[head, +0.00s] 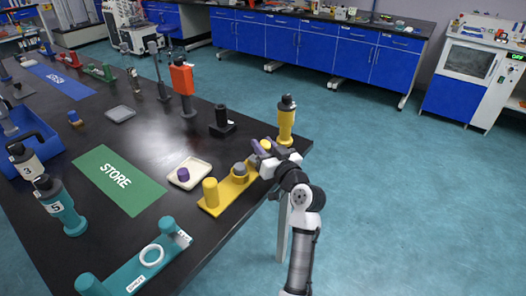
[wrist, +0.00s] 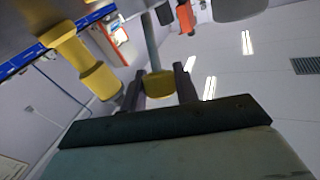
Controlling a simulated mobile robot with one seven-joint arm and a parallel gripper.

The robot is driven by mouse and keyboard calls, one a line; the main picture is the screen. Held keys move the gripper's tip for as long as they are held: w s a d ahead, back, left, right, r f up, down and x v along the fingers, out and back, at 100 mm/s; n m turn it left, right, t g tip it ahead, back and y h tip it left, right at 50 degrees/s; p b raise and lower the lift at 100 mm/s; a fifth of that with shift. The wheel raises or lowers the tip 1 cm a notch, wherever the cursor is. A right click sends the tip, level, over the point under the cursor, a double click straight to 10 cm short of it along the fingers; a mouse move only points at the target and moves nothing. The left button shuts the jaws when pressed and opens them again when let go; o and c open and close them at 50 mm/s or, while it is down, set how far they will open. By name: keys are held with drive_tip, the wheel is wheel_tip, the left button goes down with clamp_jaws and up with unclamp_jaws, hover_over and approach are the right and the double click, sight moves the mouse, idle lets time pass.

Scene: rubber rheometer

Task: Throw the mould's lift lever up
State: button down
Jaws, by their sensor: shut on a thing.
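The mould's lift lever shows in the wrist view as a grey rod (wrist: 151,45) with a yellow knob (wrist: 159,85) at its end. My gripper (wrist: 158,88) is shut on the yellow knob, one dark finger on each side. In the head view my gripper (head: 263,149) is at the right end of a yellow base (head: 226,191), which carries a yellow cylinder (head: 210,191) and a grey round part (head: 240,169). My gripper and wrist hide much of the lever and that end of the base there.
A yellow bottle-like piece (head: 286,122) with a dark top stands close behind my gripper. A cream tray (head: 198,174) with a purple piece, a black block (head: 222,127) and an orange upright piece (head: 182,80) are nearby. The table's right edge is close; open floor lies beyond.

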drive_tip(key=shift+s+d+f+t+b, duration=0.1)
drive_tip(key=shift+f+t+b, duration=0.2)
drive_tip(key=shift+f+b, duration=0.6)
drive_tip(key=shift+s+d+r+b, duration=0.1)
drive_tip(key=shift+r+b, duration=0.45)
drive_tip(key=shift+b, duration=0.05)
drive_tip(key=c, duration=1.1)
unclamp_jaws()
drive_tip(key=b+v, duration=0.3)
drive_tip(key=v, duration=1.1)
drive_tip(key=shift+d+f, duration=0.1)
drive_tip(key=shift+f, duration=0.05)
